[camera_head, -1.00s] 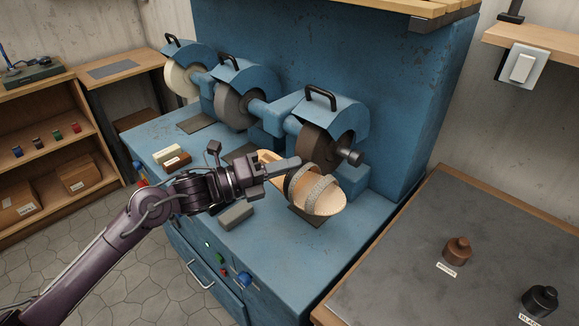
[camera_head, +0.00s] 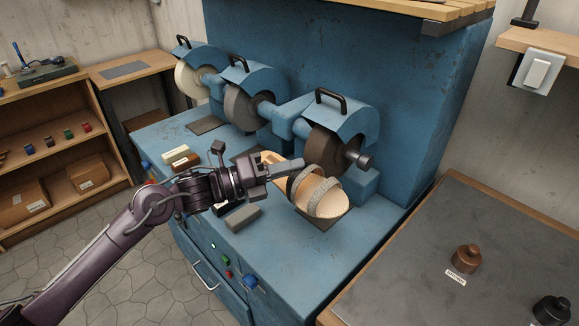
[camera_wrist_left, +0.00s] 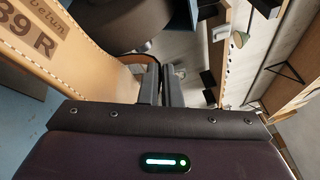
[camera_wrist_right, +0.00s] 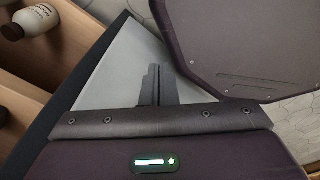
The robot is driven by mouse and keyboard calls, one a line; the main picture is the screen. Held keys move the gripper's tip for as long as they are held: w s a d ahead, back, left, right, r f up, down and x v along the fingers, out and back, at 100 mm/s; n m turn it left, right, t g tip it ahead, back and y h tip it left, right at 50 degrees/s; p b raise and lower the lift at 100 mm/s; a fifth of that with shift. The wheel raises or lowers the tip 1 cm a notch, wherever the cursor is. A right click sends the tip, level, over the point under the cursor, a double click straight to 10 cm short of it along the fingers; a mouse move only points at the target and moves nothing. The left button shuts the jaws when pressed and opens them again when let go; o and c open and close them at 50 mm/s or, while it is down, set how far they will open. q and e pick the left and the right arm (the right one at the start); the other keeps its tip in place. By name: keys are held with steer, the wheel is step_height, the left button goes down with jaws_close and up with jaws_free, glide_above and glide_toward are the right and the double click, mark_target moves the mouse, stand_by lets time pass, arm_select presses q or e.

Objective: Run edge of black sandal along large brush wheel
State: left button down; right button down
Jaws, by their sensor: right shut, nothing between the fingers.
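The sandal (camera_head: 345,183) has a tan footbed and dark, grey-speckled straps. My left gripper (camera_head: 300,164) is shut on it and holds it above the blue bench, below and in front of the nearest wheel. In the left wrist view the tan footbed (camera_wrist_left: 95,45) with printed lettering lies beside the fingers (camera_wrist_left: 160,80); the exact grip is partly hidden. The nearest wheel (camera_head: 321,147) is dark brown under a blue hood; contact with the sandal cannot be made out. My right gripper (camera_wrist_right: 155,80) shows only in its wrist view, shut and empty.
A grey wheel (camera_head: 238,108) and a pale wheel (camera_head: 189,82) stand farther left on the blue bench (camera_head: 310,270). Several blocks, one of them grey (camera_head: 243,219), lie near my left arm.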

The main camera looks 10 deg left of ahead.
arm_select(q)
steer(key=shift+w+a, duration=0.15)
steer(key=shift+a, duration=0.05)
stand_by(0.5)
steer(key=shift+w+a+b, duration=0.2)
steer(key=shift+a+b, duration=0.3)
steer(key=shift+a, duration=0.1)
steer(key=shift+w+a, duration=0.15)
steer(key=shift+a, duration=0.05)
steer(key=shift+w+a+r+b, duration=0.1)
steer(key=shift+w+a+b, duration=0.15)
steer(key=shift+a+b, duration=0.2)
stand_by(0.3)
steer(key=shift+w+a, duration=0.2)
steer(key=shift+a, duration=0.05)
steer(key=shift+w+a+b, duration=0.15)
steer(key=shift+a+b, duration=0.05)
steer(key=shift+b, duration=0.2)
steer(key=shift+w+a, duration=0.2)
steer(key=shift+a, duration=0.05)
steer(key=shift+w+a+b, duration=0.2)
steer(key=shift+b, duration=0.15)
